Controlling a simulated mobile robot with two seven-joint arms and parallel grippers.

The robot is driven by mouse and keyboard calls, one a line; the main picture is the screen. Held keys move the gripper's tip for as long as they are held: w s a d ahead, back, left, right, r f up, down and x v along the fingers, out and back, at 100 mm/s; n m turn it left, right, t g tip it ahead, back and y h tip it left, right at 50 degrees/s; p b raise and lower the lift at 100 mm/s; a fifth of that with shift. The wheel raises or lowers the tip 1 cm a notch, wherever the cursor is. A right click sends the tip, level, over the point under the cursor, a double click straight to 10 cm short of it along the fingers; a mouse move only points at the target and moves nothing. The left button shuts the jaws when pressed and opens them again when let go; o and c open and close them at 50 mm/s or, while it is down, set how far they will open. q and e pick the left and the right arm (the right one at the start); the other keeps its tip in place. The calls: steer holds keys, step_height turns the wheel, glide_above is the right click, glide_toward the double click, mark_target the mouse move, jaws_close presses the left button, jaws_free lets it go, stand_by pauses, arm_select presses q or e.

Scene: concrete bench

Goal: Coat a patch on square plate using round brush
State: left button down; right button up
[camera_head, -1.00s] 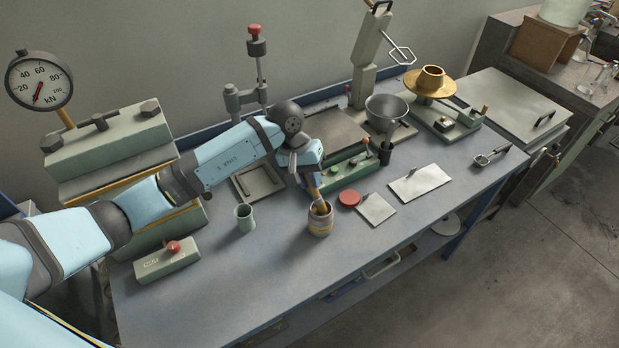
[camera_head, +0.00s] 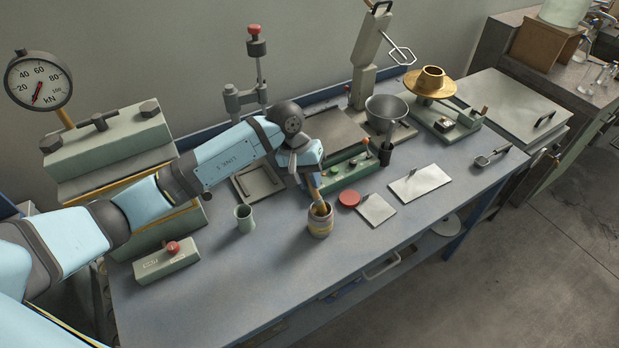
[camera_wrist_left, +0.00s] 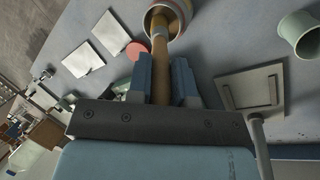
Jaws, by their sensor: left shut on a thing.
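My left gripper (camera_head: 311,174) is shut on the wooden handle of the round brush (camera_head: 318,198). The brush (camera_wrist_left: 160,78) points down, and its lower end is inside a small striped pot (camera_head: 320,227), so its bristles are hidden. The pot (camera_wrist_left: 170,14) also shows at the top of the left wrist view. A square plate (camera_head: 376,209) lies flat on the bench to the right of the pot. A larger rectangular plate (camera_head: 420,183) lies beyond it. I cannot see my right gripper.
A red disc (camera_head: 349,198) lies between pot and square plate. A green-grey cup (camera_head: 244,218) stands left of the pot. A box with a red knob (camera_head: 167,262) is at the left front. The bench front is clear.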

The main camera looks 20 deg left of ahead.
arm_select(q)
steer(key=shift+r+p, duration=0.5)
steer(key=shift+r, duration=2.95)
